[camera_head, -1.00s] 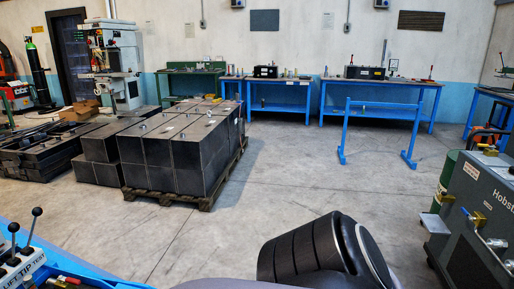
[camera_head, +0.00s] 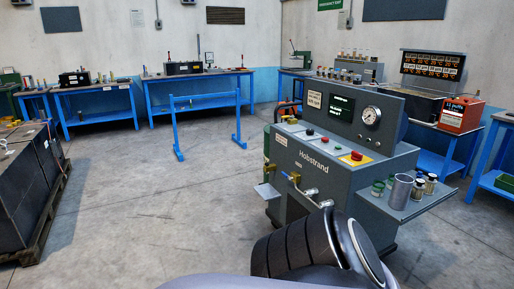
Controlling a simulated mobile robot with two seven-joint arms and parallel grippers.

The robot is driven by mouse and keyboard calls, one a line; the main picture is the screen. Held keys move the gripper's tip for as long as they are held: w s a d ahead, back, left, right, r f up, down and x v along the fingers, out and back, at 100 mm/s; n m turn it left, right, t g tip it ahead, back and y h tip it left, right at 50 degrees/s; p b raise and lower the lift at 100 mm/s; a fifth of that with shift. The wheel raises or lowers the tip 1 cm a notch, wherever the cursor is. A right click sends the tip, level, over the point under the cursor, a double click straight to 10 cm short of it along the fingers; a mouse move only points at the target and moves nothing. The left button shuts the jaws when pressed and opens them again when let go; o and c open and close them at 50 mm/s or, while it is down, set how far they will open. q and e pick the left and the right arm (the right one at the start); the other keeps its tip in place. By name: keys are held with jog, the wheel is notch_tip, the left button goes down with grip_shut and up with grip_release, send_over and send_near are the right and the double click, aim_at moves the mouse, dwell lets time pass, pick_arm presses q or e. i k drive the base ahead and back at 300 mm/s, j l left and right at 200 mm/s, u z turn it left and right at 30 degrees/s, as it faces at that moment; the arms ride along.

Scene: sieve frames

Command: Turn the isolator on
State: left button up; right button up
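A grey machine marked Hobstrand (camera_head: 310,172) stands on the floor right of centre. Its sloped top carries a red mushroom button on a yellow plate (camera_head: 355,157), a small red button (camera_head: 310,132) and other small controls. Its upright back panel has a lit dark display (camera_head: 342,107) and a round white dial (camera_head: 371,115). A lever with a brass fitting (camera_head: 293,178) is on its front. I cannot tell which control is the isolator. A dark ribbed part of my own body hides the machine's lower front. Neither gripper is in view.
A side shelf (camera_head: 426,203) on the machine holds several small cylinders and cups. Blue benches (camera_head: 140,88) line the back wall. A blue stand (camera_head: 178,125) is left of the machine. Black blocks on a pallet (camera_head: 52,204) are at left. The floor between is clear.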

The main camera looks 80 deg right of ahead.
aim_at(357, 156)
jog(key=i+j+z, duration=0.1)
jog(key=z, duration=3.3)
